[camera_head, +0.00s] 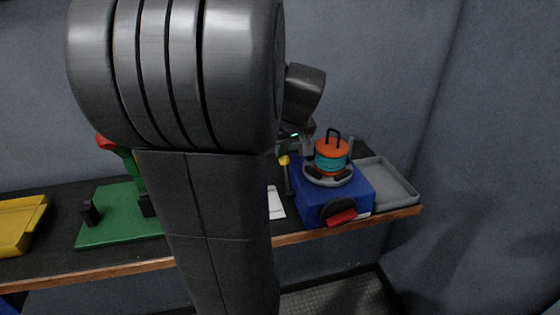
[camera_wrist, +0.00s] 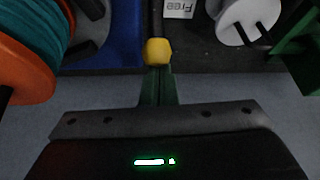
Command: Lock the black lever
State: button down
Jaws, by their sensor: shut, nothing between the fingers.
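A black lever (camera_wrist: 154,20) with a yellow knob (camera_wrist: 158,52) shows at the top middle of the wrist view. In the head view the yellow knob (camera_head: 284,160) tops the upright dark lever at the left side of a blue box (camera_head: 306,206). My gripper (camera_wrist: 157,74) is shut, with its green fingers together and empty. The fingertips are right at the yellow knob; I cannot tell whether they touch it. In the head view my arm hides most of the gripper. A white label reading "Free" (camera_wrist: 180,9) lies beside the lever.
An orange and teal spool-like part (camera_head: 332,155) with a black handle sits on the blue box, left in the wrist view. A grey tray (camera_head: 402,183) is at right. A green base (camera_head: 105,228) and yellow tray (camera_head: 18,228) are at left. A wall stands behind.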

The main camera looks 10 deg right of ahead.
aim_at(282, 161)
jog(key=s+t+b, duration=0.2)
jog(key=b, duration=0.3)
jog(key=s+r+t+b, duration=0.1)
jog(key=s+t+b, duration=0.2)
jog(key=b, duration=0.2)
jog(key=shift+s+d+r+t, duration=0.1)
jog(key=shift+s+t, duration=0.15)
jog(key=shift+t, duration=0.05)
jog(key=shift+s+r+b, duration=0.15)
jog(key=shift+s+b, duration=0.5)
jog(key=shift+b, duration=0.4)
jog(key=w+r+p, duration=0.1)
jog(key=w+r, duration=0.1)
jog(key=w, duration=0.2)
jog(key=s+a+f+v, duration=0.1)
jog(key=v, duration=0.9)
jog(key=shift+d+p, duration=0.3)
jog(key=shift+p, duration=0.05)
jog(key=shift+w, duration=0.25)
